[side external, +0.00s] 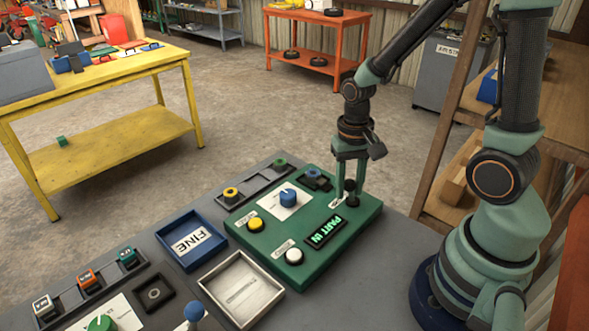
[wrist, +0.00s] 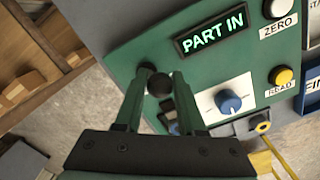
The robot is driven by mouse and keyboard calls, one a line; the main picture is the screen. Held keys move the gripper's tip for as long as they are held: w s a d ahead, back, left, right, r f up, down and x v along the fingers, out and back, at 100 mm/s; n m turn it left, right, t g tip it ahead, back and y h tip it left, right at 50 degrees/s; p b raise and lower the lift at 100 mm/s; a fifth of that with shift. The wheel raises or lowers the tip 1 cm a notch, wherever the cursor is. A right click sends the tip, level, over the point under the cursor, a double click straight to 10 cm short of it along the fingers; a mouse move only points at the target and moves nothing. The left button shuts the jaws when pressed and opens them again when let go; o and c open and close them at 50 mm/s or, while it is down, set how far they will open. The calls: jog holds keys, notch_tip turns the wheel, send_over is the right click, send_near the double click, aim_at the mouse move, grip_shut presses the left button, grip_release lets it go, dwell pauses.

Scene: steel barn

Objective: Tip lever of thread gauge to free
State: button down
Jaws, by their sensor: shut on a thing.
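The thread gauge is a green panel (side external: 327,264) on the grey bench, with a lit display (side external: 326,232) reading PART IN. Its lever (side external: 352,199) stands near the far right corner, looking upright, with a black knob. My gripper (side external: 349,181) comes down from above with its two fingers closed around the lever's top. In the wrist view the knob (wrist: 159,84) sits between the green fingertips. A blue ring-like part (side external: 313,174) sits in a black holder beside the lever; the fingers partly hide the holder in the wrist view.
The panel also carries a blue dial (side external: 288,196), a yellow READ button (side external: 255,224) and a white ZERO button (side external: 294,257). A blue FINE tray (side external: 176,258) and a pale metal tray (side external: 213,289) lie left of it. A dark rack (side external: 254,189) with ringed parts stands behind.

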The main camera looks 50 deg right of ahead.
jog(key=shift+d+r, duration=0.15)
jog(key=shift+d, duration=0.3)
jog(key=c, duration=0.5)
grip_release()
jog(key=shift+r, duration=0.1)
notch_tip(320, 180, up, 12)
jog(key=shift+w, duration=0.4)
